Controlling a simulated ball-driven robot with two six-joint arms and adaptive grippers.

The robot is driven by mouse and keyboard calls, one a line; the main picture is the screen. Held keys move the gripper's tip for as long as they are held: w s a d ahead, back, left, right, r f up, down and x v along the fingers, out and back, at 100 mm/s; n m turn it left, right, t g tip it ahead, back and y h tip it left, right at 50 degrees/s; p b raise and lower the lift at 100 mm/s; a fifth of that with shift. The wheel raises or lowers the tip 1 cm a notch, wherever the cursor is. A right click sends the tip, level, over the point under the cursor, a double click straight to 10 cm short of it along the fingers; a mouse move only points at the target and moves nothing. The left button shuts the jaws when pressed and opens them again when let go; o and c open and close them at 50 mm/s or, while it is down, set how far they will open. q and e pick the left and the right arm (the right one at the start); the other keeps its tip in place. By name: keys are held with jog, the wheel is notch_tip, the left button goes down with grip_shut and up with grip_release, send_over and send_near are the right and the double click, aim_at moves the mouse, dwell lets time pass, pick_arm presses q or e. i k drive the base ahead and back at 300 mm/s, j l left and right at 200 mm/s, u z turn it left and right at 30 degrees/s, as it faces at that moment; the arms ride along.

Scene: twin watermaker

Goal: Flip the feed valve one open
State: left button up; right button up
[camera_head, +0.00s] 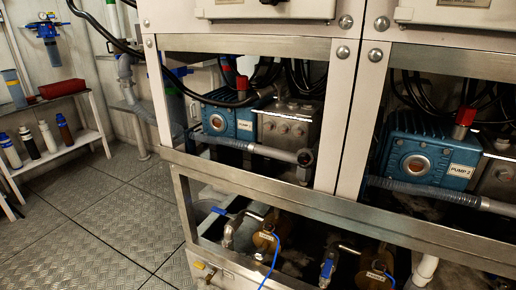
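A valve with a blue lever (226,212) sits in the lower left bay of the machine frame, below the blue pump marked PUMP 1 (228,124). Its lever lies roughly level and points to the left. A second valve with a blue handle (327,268) stands further right, below the side of the pump marked PUMP 2 (425,158); its handle points down. Brass fittings with small tags (264,240) sit beside the valves; the tags are too small to read, so I cannot tell which valve is feed valve one. Neither of my grippers is in view.
Steel rails (260,188) of the frame cross in front of the pumps and above the valves. A thin blue cable hangs by the left brass fitting. A white shelf (60,158) with bottles stands at the left. The checkered floor (95,225) left of the machine is clear.

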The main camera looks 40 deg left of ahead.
aim_at(214, 209)
jog(key=u, duration=0.4)
jog(key=j+u, duration=0.15)
jog(key=u, duration=0.6)
jog(key=j+u, duration=0.1)
jog(key=u, duration=0.25)
jog(key=i+z, duration=0.1)
jog(key=z, duration=0.25)
jog(key=j+z, duration=0.15)
jog(key=z, duration=0.15)
jog(key=i+j+z, duration=0.1)
jog(key=z, duration=0.25)
jog(key=i+j+z, duration=0.1)
jog(key=j+z, duration=0.25)
jog(key=j, duration=0.45)
jog(key=j+z, duration=0.35)
jog(key=j, duration=1.35)
